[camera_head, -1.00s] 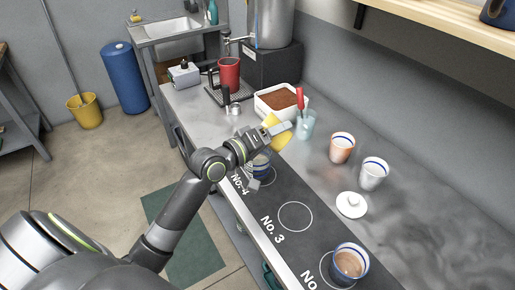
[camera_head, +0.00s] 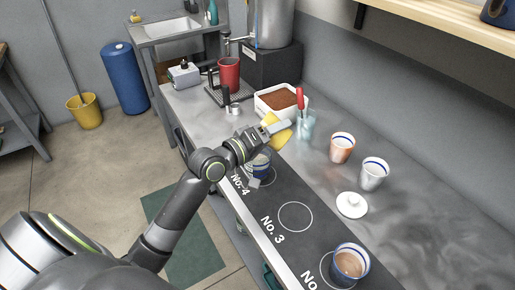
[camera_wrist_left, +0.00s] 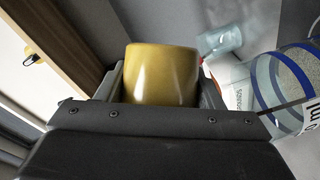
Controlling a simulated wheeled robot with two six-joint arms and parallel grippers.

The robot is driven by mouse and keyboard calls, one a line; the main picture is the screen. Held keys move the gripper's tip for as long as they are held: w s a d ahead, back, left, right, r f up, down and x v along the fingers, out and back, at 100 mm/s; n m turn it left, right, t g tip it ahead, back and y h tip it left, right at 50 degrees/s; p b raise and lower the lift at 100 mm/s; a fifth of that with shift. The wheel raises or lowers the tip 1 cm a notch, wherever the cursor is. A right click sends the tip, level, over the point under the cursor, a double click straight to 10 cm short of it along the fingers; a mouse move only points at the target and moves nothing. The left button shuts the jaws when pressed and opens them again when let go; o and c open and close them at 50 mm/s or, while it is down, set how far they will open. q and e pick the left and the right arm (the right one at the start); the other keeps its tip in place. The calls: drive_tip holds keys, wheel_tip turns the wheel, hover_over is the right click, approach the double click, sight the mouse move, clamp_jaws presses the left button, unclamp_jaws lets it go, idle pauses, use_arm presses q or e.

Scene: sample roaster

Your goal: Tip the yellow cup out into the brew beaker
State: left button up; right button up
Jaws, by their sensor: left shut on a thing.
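My left gripper (camera_head: 277,129) is shut on the yellow cup (camera_head: 281,139), which it holds tilted above the counter near spot No. 4. In the left wrist view the yellow cup (camera_wrist_left: 161,75) sits between the fingers, and its inside is hidden. A glass beaker with blue bands (camera_head: 261,166), likely the brew beaker, stands on spot No. 4, just below the cup and partly covered by the gripper. It also shows close to the cup at the right of the left wrist view (camera_wrist_left: 290,80). I cannot tell whether anything is flowing. My right gripper is not in view.
A glass jar (camera_head: 306,128) with a red-handled tool stands just beyond the cup. A white tub of brown grounds (camera_head: 264,113) is behind. An orange-brown cup (camera_head: 341,149), a white cup (camera_head: 373,174) and a white lid (camera_head: 351,205) stand to the right. Spot No. 3 (camera_head: 295,217) is empty.

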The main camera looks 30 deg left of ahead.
use_arm(q)
drive_tip(key=shift+a+f+n+t+b, duration=0.15)
drive_tip(key=shift+f+n+t+b, duration=0.2)
drive_tip(key=shift+n+b, duration=0.5)
idle(1.7)
drive_tip(key=shift+r+n+t+h+p, duration=0.3)
drive_tip(key=shift+r+n+p, duration=0.1)
drive_tip(key=shift+n, duration=0.25)
idle(1.9)
drive_tip(key=shift+a+r+n, duration=0.1)
drive_tip(key=shift+r+n, duration=0.05)
drive_tip(key=shift+n, duration=0.25)
idle(0.7)
